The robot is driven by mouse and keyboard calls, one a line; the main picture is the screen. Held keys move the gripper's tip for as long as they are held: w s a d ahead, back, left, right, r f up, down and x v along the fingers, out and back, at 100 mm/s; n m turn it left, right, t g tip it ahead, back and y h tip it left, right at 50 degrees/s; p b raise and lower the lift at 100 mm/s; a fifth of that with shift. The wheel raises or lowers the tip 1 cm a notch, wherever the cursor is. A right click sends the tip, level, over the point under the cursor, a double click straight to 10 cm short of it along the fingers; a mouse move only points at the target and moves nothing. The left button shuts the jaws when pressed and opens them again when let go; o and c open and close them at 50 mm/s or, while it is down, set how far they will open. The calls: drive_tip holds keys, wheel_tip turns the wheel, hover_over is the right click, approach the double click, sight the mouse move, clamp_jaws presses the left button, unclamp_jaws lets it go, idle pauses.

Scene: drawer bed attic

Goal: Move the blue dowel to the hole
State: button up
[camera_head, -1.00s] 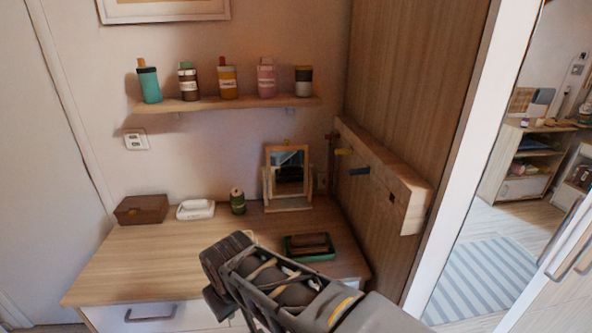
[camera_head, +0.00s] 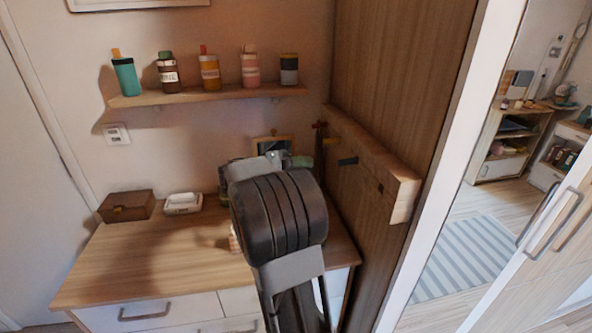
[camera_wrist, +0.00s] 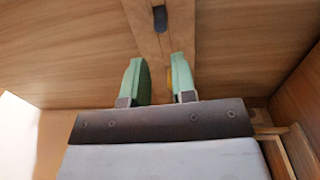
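The blue dowel (camera_head: 347,161) sticks out of a wooden board on the side panel. It also shows as a dark blue peg at the top of the wrist view (camera_wrist: 160,18), beyond my fingertips. A small dark square hole (camera_head: 380,188) is in the board to the right of the dowel. My gripper (camera_wrist: 158,64) has pale green fingers, apart, with the board visible between them. A bit of yellow shows beside the right finger. In the head view my arm hides most of my gripper.
The board (camera_head: 400,187) also carries a yellow dowel (camera_head: 330,141) and a red one (camera_head: 319,127). A shelf (camera_head: 210,94) with several bottles hangs on the back wall. A brown box (camera_head: 127,205) and a white dish (camera_head: 183,204) stand on the dresser (camera_head: 150,265).

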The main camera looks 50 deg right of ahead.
sight(338, 163)
drive_tip(key=p+x, duration=0.2)
drive_tip(key=x, duration=0.9)
drive_tip(key=shift+s+d, duration=0.2)
drive_tip(key=shift+d, duration=0.05)
clamp_jaws()
